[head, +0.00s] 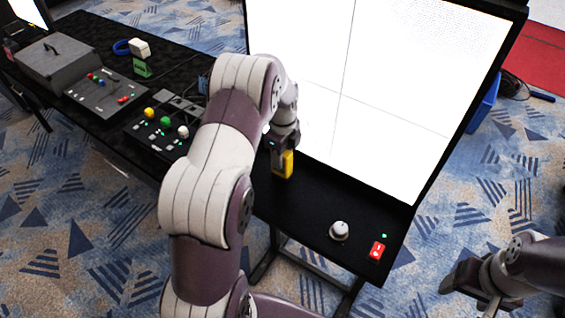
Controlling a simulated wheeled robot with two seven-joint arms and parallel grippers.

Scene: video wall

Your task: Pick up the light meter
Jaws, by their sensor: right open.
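A small upright yellow item (287,166), which looks like the light meter, is on or just above the black table, in front of the large white screen. My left gripper (281,158) points down at it, with its dark fingers at the item's upper part. The fingers partly cover it, so I cannot tell whether they are closed on it or only around it. My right gripper (474,291) is open and empty at the lower right, off the table's right end.
Button panels (101,94) and a grey case (61,62) stand at the left. The white screen (375,75) rises behind my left gripper.

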